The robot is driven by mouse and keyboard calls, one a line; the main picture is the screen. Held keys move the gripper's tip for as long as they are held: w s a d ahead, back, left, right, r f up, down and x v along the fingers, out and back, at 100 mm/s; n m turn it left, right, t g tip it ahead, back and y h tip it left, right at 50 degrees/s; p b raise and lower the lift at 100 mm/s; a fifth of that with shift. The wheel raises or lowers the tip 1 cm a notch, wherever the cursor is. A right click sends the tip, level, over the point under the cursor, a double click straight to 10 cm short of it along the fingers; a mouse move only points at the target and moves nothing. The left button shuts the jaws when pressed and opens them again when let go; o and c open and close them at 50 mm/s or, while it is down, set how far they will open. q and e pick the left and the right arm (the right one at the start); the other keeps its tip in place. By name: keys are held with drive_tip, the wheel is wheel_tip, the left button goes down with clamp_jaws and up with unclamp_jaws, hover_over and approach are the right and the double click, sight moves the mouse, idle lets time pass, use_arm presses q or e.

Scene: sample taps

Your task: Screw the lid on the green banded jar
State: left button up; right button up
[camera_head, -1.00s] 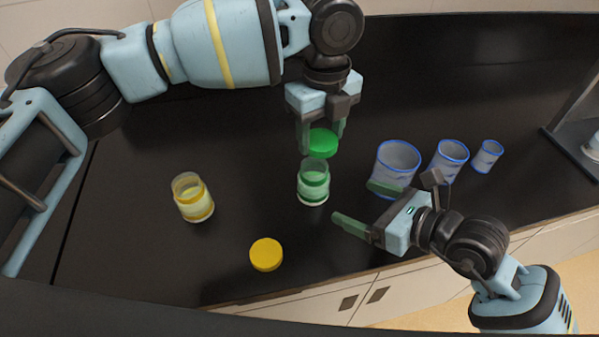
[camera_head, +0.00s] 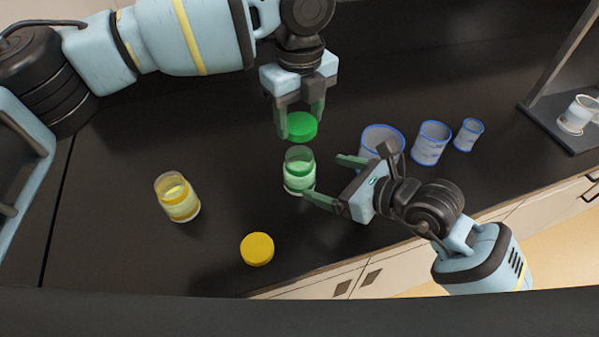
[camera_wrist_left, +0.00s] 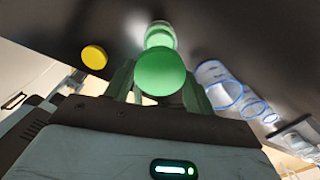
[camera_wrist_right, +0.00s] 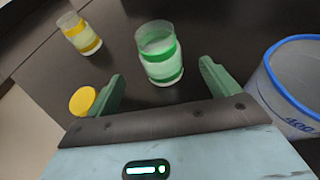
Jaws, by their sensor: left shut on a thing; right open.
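The green banded jar (camera_head: 299,172) stands upright and open on the black bench; it also shows in the right wrist view (camera_wrist_right: 160,55) and, partly behind the lid, in the left wrist view (camera_wrist_left: 160,36). My left gripper (camera_head: 301,118) is shut on the green lid (camera_head: 301,127), holding it level just above and behind the jar's mouth. The lid fills the middle of the left wrist view (camera_wrist_left: 160,72). My right gripper (camera_head: 328,180) is open, with the jar ahead of and roughly between its fingers; whether a finger touches the jar is unclear.
A yellow banded open jar (camera_head: 177,198) stands at the left, and a yellow lid (camera_head: 257,249) lies near the front edge. Blue-rimmed beakers (camera_head: 432,143) stand right of the jar, the largest (camera_head: 382,143) close behind my right gripper. A rack (camera_head: 560,125) with a cup stands far right.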

drive_tip(key=x, duration=0.8)
drive_tip(key=shift+w+a+f, duration=0.15)
drive_tip(key=shift+w+a, duration=0.05)
drive_tip(key=shift+c, duration=0.2)
drive_tip(key=c, duration=1.4)
use_arm(q)
hover_over(300, 155)
drive_tip(key=shift+s+f, duration=0.1)
drive_tip(key=shift+f, duration=2.4)
drive_tip(key=shift+f, duration=0.9)
drive_tip(key=shift+f, duration=0.55)
use_arm(e)
clamp_jaws()
use_arm(q)
drive_tip(key=m, duration=0.6)
drive_tip(key=shift+m, duration=0.3)
